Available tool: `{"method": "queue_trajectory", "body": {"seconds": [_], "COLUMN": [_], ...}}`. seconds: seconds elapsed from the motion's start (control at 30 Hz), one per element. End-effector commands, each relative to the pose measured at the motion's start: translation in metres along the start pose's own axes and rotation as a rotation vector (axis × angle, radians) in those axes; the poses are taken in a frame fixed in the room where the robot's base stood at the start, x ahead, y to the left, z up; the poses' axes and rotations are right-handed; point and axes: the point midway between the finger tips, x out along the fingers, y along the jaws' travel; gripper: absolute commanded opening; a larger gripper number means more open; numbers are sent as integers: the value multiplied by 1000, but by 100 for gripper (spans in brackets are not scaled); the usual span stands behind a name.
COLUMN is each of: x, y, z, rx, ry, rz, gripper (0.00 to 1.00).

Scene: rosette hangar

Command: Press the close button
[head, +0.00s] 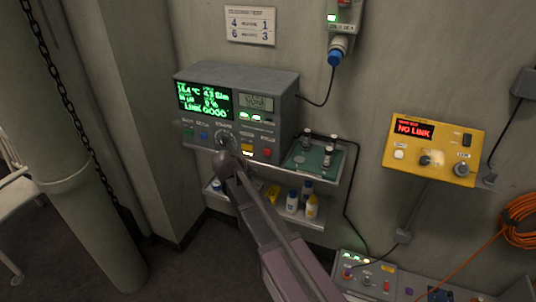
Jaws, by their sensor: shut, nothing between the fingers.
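The grey control unit (283,97) stands on a wall shelf at the upper middle, with a lit green display. Its front carries a green button (188,132), a blue button (204,135), a round knob (222,138), a yellow button (247,148) and a red button (267,152). The labels are too small to read, so I cannot tell which one is the close button. My gripper (227,154) is shut and empty at the far end of my arm, in front of the unit's lower front near the knob. I cannot tell whether it touches the panel.
A lower shelf holds several bottles (311,207). A yellow box (438,149) reading "NO LINK" hangs right. A grey button box (360,281) is at lower right. A pillar with a chain (62,92) stands left.

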Motion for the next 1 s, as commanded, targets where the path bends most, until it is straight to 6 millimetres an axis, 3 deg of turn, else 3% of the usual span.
{"method": "queue_trajectory", "body": {"seconds": [1.0], "x": [56], "y": [40], "z": [-42], "rx": [0], "ry": [0], "rz": [-1], "gripper": [0]}}
